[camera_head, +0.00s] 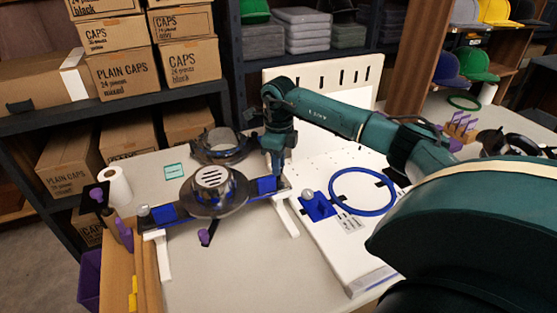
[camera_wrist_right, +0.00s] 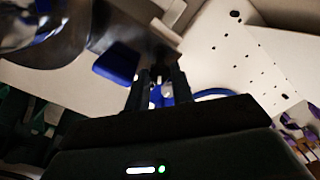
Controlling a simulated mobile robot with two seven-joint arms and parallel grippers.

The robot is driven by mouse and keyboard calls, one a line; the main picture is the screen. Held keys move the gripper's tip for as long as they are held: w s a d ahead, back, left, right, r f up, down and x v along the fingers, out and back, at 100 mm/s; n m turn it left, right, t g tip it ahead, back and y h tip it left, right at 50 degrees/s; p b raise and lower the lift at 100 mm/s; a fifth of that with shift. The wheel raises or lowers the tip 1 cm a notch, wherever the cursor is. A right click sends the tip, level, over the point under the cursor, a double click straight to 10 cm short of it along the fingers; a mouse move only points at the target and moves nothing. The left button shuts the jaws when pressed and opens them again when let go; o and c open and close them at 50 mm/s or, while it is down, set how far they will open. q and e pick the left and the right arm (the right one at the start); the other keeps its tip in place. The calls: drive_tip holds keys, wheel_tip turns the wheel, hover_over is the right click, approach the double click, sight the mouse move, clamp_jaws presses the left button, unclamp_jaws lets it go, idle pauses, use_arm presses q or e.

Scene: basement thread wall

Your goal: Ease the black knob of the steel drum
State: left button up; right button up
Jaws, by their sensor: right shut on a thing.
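The steel drum (camera_head: 212,184), with a slotted silver top and a wide dark rim, sits in a dark stand with blue blocks and white feet. Part of it shows blurred in the right wrist view (camera_wrist_right: 45,35). My right gripper (camera_head: 279,184) points down at the right end of the stand, beside the blue block (camera_head: 267,186). It is shut there, on what I take to be the black knob, which the fingers hide. In the right wrist view its dark fingers (camera_wrist_right: 157,92) are close together beside the blue block (camera_wrist_right: 118,68). My left gripper is not in view.
A blue ring (camera_head: 362,208) and a silver ball (camera_head: 308,193) on a blue base lie on the white board to the right. A dark ring-shaped part (camera_head: 222,147) is behind the drum. A paper roll (camera_head: 118,187) stands left. The table front is clear.

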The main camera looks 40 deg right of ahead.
drive_tip(key=shift+n, duration=0.9)
drive_tip(key=n, duration=0.8)
drive_tip(key=shift+n, duration=0.6)
drive_tip(key=o, duration=1)
